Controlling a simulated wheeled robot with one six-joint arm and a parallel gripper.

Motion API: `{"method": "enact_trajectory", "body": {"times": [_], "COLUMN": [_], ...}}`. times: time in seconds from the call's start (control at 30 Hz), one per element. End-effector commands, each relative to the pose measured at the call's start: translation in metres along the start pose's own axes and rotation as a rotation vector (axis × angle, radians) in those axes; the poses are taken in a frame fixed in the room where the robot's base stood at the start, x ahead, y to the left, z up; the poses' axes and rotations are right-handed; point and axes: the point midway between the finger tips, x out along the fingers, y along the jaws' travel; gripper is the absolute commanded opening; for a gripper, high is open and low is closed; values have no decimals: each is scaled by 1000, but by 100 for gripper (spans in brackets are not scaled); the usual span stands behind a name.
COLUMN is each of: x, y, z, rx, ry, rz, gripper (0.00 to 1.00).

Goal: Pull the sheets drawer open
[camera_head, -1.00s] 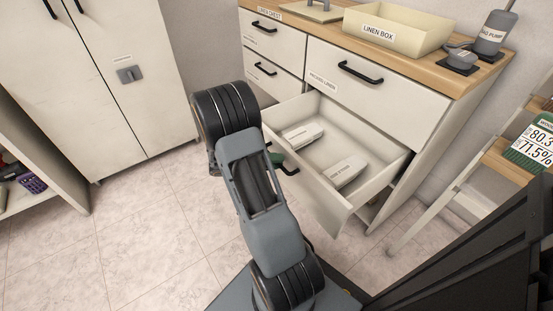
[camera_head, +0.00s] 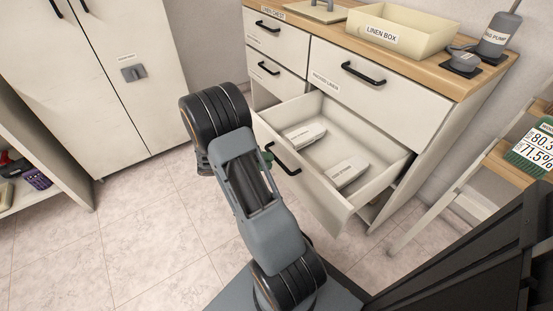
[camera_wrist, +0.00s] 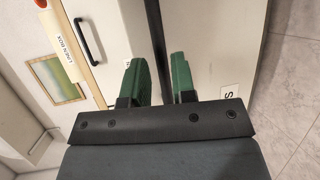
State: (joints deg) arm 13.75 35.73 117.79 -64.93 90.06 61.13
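A drawer (camera_head: 318,199) in the lower right of the wooden-topped chest stands well open, with two labelled packages (camera_head: 305,134) (camera_head: 347,172) inside. Its front has a black bar handle (camera_head: 284,158). No sheets label can be read on it in the head view. My gripper is mostly hidden behind my arm in the head view; a green finger shows just left of the handle. In the wrist view my gripper (camera_wrist: 160,80) has its two green fingers apart, with a dark strip behind the gap. A pale panel there bears a partly visible label starting with S (camera_wrist: 230,91).
A shut drawer (camera_head: 375,95) lies above the open one, with smaller drawers (camera_head: 275,35) to the left. A linen box (camera_head: 400,32) and pump (camera_head: 496,36) stand on top. A cabinet (camera_head: 120,80) stands at left, a stool (camera_head: 500,158) at right. Tiled floor at left is clear.

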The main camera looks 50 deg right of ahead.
Motion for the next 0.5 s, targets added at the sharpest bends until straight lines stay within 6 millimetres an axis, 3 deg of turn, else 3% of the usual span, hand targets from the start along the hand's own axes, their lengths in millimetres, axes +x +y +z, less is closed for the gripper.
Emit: {"method": "enact_trajectory", "body": {"times": [0.2,0.5], "x": [-47,-87], "y": [2,1], "z": [0,0], "rx": [-1,1], "ry": [4,2], "rz": [0,1], "gripper": [25,25]}}
